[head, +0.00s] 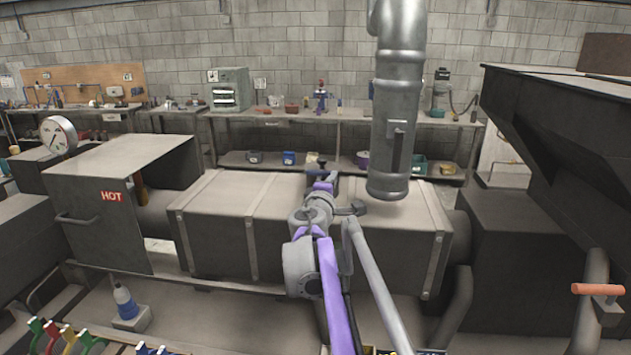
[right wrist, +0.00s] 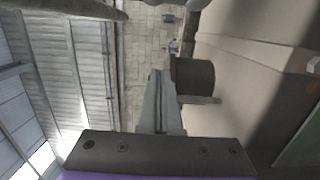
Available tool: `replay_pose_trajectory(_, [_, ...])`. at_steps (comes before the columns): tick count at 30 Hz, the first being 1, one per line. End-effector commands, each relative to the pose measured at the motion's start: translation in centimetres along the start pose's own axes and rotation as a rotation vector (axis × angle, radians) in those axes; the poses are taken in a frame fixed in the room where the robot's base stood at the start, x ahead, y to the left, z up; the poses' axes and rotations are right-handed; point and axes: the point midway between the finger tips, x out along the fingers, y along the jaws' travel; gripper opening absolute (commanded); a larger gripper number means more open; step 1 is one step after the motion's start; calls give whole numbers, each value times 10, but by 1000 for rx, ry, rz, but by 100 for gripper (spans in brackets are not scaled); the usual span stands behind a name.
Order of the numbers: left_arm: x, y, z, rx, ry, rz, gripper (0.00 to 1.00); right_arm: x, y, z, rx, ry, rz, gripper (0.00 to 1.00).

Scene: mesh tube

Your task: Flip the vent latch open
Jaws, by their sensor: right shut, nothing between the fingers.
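A grey vertical vent pipe (head: 398,75) hangs down in the head view. On its front is a plate with a narrow upright latch handle (head: 397,155), lying close along the pipe. My right gripper (head: 322,174) is left of the pipe's lower end in the head view, apart from the latch. In the right wrist view its fingers (right wrist: 156,100) are together and empty. That view is turned sideways; a grey rounded pipe end (right wrist: 75,10) shows at its top edge, with no latch clear on it. My left gripper is not in view.
A long grey strapped duct box (head: 230,225) lies behind and below my right arm. A dark hopper (head: 560,120) fills the right side. A box marked HOT (head: 115,195) and a gauge (head: 58,134) stand left. A workbench (head: 350,116) runs along the back wall.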

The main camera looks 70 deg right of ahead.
Motion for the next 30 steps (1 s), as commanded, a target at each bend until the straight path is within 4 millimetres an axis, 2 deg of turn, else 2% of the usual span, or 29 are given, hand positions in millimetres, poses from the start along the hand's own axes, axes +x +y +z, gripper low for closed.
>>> replay_pose_trajectory(10, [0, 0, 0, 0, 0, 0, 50, 5, 0, 8, -1, -7, 0, 0])
replay_pose_trajectory(30, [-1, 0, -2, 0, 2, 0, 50, 4, 1, 6, -1, -8, 1, 0])
